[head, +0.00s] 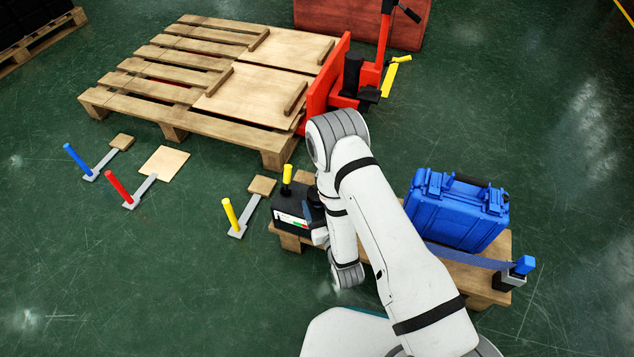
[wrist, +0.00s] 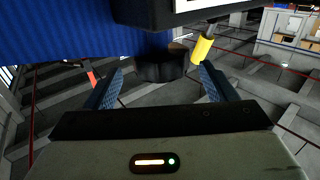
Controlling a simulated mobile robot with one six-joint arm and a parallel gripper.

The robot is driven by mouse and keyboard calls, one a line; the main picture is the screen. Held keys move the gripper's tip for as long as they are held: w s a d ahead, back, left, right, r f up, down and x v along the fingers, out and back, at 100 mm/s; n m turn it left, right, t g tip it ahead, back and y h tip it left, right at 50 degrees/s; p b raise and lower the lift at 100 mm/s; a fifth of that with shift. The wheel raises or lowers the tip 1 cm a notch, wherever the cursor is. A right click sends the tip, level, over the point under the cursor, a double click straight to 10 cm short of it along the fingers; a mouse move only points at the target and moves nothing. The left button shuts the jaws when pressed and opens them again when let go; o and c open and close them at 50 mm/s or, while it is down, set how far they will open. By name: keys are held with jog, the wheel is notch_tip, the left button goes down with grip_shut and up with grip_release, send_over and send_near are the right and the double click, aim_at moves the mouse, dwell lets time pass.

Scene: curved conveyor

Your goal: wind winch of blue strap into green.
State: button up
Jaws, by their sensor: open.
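A black winch box (head: 292,212) with a yellow knob on top and a white gauge with red and green marks stands at the left end of a small pallet. In the wrist view, part of the box (wrist: 190,10) is at the top, its gauge face mostly cut off. A blue strap (head: 458,255) runs along the pallet; a ribbed blue band (wrist: 70,30) fills the wrist view's upper left. My gripper (wrist: 160,80) is open, its fingers on either side of a dark round part (wrist: 160,68) below the box; contact is unclear. My arm hides the gripper in the head view.
A blue case (head: 457,208) sits on the small pallet (head: 470,280), with a blue-handled fitting (head: 522,266) at its right end. Blue (head: 78,160), red (head: 119,187) and yellow (head: 231,215) levers stand left. A large pallet (head: 190,95) and red pallet jack (head: 345,80) are behind.

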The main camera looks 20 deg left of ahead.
jog(key=shift+w+a+r+p, duration=0.15)
jog(key=shift+r+p, duration=0.15)
jog(key=shift+p, duration=0.7)
jog(key=x, duration=0.1)
jog(key=b+x, duration=0.1)
jog(key=x, duration=0.2)
jog(key=shift+w+a+f, duration=0.15)
jog(key=shift+w+f, duration=0.1)
jog(key=shift+f, duration=0.15)
jog(key=shift+w+a+b, duration=0.25)
jog(key=shift+w+b, duration=0.05)
jog(key=shift+w, duration=0.05)
jog(key=shift+r, duration=0.1)
jog(key=c, duration=0.9)
jog(key=shift+d, duration=0.25)
jog(key=shift+c, duration=0.4)
jog(key=shift+a, duration=0.15)
jog(key=shift+a+m+t+h, duration=0.1)
jog(key=shift+m+t+h, duration=0.2)
jog(key=shift+h, duration=0.1)
